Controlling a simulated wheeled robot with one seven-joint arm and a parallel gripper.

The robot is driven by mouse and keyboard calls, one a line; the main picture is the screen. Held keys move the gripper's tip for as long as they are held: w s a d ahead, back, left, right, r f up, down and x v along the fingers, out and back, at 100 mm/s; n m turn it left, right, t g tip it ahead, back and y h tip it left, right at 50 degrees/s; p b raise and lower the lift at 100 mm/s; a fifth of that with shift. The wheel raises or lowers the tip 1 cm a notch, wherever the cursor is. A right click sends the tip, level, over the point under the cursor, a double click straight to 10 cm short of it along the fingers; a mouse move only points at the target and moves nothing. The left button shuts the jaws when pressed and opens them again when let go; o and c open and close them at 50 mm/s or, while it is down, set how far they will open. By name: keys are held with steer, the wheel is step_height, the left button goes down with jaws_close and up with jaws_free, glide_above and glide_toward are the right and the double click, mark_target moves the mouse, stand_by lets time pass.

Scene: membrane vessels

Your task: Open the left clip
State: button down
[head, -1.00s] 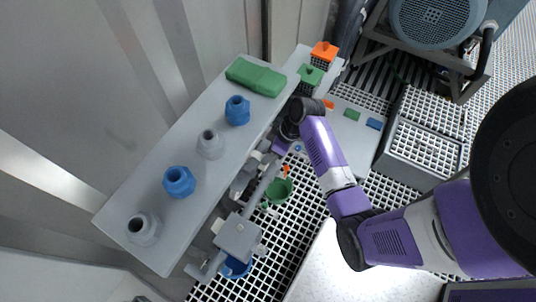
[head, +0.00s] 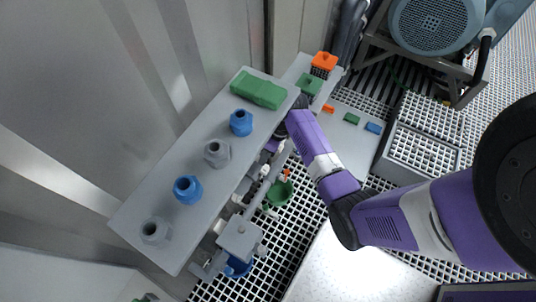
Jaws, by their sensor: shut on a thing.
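My gripper (head: 276,142) is partly in view at the far right side of the grey bench top (head: 160,205), below its edge. My purple arm hides most of it. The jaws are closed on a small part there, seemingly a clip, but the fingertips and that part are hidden. I cannot make out the left clip as open or shut. Grey pipework (head: 262,190) with clamp-like pieces runs below the bench edge, close to the gripper.
Blue and grey fittings and a green block (head: 258,89) stand on the bench top. A green funnel-like cup (head: 279,193) and a grey box (head: 240,238) sit beside the pipework. A grey tray (head: 420,150) and a blue motor (head: 435,28) are at right.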

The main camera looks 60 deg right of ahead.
steer(key=shift+w+a+r, duration=0.2)
steer(key=shift+w+a, duration=0.1)
steer(key=shift+w, duration=0.3)
steer(key=c, duration=1.2)
jaws_free()
steer(key=shift+f, duration=0.1)
steer(key=shift+c, duration=0.2)
steer(key=shift+s+d, duration=0.1)
steer(key=shift+d, duration=0.05)
